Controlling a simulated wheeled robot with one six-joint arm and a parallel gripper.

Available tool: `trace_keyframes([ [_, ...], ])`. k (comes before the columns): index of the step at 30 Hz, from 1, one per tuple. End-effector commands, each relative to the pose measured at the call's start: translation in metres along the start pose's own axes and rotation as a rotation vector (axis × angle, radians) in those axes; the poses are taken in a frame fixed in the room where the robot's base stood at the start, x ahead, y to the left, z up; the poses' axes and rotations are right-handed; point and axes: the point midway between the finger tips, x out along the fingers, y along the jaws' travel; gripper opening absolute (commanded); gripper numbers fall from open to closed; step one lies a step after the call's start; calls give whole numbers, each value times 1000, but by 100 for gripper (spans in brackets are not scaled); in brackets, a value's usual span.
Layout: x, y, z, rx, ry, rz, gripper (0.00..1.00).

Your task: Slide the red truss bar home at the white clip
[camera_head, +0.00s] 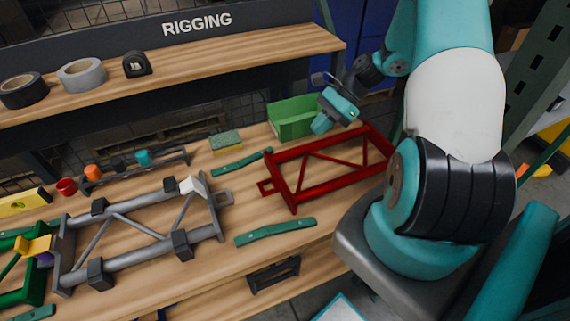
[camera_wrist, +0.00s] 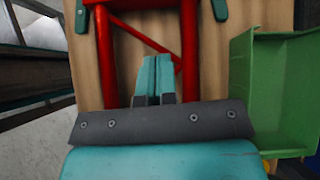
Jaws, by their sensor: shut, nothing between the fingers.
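The red truss bar (camera_head: 336,173) lies flat on the wooden bench, right of the grey truss. Its end tab (camera_head: 265,187) points left toward the grey truss, with a gap between them. The white clip (camera_head: 194,186) sits on the top right end of the grey truss (camera_head: 140,235). My gripper (camera_head: 322,123) is above the far side of the red bar, near the green bin. In the wrist view my gripper (camera_wrist: 155,80) has its teal fingers together, empty, over the space between the red rails (camera_wrist: 189,50). Contact with the red bar cannot be told.
A green bin (camera_head: 293,118) stands behind the red bar. Teal strips (camera_head: 275,232) lie on the bench before and behind the gap. A sponge (camera_head: 226,141) lies behind. A shelf (camera_head: 180,60) with tape rolls overhangs the back left. A green and yellow truss piece (camera_head: 38,246) is far left.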

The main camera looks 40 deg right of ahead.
Motion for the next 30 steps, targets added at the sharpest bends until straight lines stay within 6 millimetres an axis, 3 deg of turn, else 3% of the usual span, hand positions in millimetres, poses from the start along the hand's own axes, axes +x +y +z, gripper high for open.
trace_keyframes([
  [3, 4, 3, -17, 77, -19, -21, 0],
  [8, 21, 3, -16, 86, -23, -19, 0],
  [20, 104, 2, -13, 83, -22, -16, 0],
  [24, 117, 0, 4, 80, -20, -18, 0],
  [30, 128, -1, 13, 82, -19, -20, 0],
])
